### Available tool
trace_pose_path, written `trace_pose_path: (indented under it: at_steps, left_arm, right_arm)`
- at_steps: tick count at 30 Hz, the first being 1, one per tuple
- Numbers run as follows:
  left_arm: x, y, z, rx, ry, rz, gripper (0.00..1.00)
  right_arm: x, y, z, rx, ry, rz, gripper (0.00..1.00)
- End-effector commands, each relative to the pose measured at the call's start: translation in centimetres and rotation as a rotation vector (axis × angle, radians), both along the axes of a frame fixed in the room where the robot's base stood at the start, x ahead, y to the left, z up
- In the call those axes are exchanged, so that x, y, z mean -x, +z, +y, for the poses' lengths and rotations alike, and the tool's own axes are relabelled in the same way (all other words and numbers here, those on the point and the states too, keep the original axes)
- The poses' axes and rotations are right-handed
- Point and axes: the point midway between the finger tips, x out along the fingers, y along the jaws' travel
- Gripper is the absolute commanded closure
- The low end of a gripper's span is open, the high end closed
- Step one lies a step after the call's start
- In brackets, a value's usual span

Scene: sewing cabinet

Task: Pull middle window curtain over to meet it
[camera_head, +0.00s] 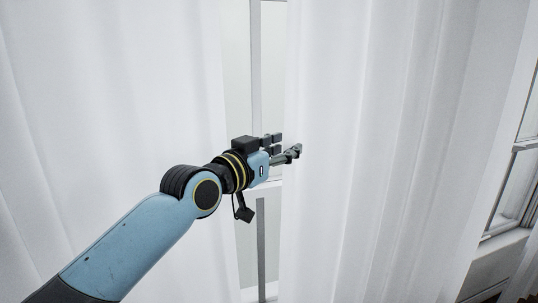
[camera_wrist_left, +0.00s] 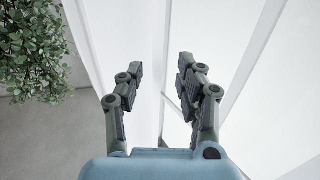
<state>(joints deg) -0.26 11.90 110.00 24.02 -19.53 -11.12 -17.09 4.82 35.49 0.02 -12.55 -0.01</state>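A white curtain (camera_head: 375,150) hangs in folds across the middle and right in the head view. Another white curtain (camera_head: 105,110) hangs at the left. A narrow gap between them shows the window (camera_head: 256,60). My left gripper (camera_head: 287,147) is in front of this gap, with its fingertips at the near edge of the right-hand curtain; I cannot tell whether they touch it. In the left wrist view the gripper (camera_wrist_left: 160,85) has its fingers spread apart, with white cloth visible behind and between them and no cloth clearly pinched. My right gripper is not in view.
A green leafy plant (camera_wrist_left: 35,50) shows at the upper left in the left wrist view, beside a grey surface (camera_wrist_left: 45,140). Another window (camera_head: 515,180) with a white frame and sill stands at the far right in the head view.

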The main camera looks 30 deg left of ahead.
Motion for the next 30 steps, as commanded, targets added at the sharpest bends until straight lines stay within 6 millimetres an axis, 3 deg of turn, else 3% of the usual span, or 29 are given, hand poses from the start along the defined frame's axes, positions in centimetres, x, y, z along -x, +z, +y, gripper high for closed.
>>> trace_pose_path:
  at_steps: [12, 19, 30]
  left_arm:
    - [8.8, -0.2, 1.2, -0.005, -0.003, 0.005, 0.64]
    - [10.9, -0.1, 1.6, -0.002, -0.001, 0.003, 0.64]
    - [11.2, -0.1, 1.6, 0.001, -0.001, 0.003, 0.64]
  right_arm:
    - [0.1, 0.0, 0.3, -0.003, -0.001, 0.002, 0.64]
    - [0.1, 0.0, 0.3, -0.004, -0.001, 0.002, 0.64]
    - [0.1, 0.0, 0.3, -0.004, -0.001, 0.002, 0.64]
